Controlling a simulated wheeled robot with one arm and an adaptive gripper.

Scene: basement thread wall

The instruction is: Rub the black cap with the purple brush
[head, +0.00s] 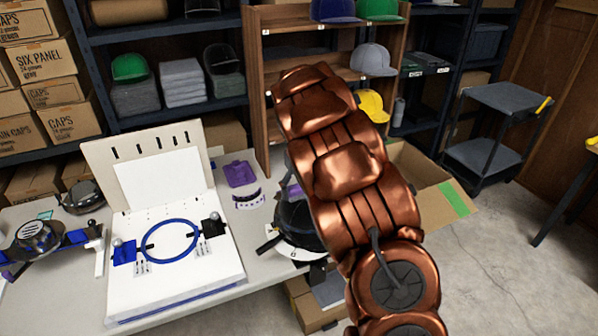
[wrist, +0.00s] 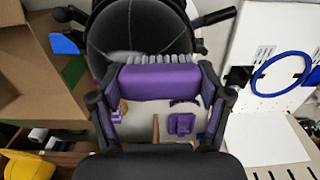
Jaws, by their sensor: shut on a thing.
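The black cap (head: 293,216) sits on a stand at the right edge of the table in the head view, partly hidden behind my arm. It fills the top of the wrist view (wrist: 138,28). My gripper (wrist: 163,100) is shut on the purple brush (wrist: 160,82), which lies crosswise between the two fingers. The brush's grey bristles (wrist: 160,58) point toward the cap and overlap its lower edge in the wrist view. I cannot tell whether they touch it. My arm hides most of the gripper and brush in the head view.
A white board with a blue hoop (head: 170,240) stands left of the cap. A purple object (head: 240,173) and a purple-and-white band (head: 249,200) lie between them. An open cardboard box (head: 432,190) is to the right. A wooden shelf with caps (head: 372,60) stands behind.

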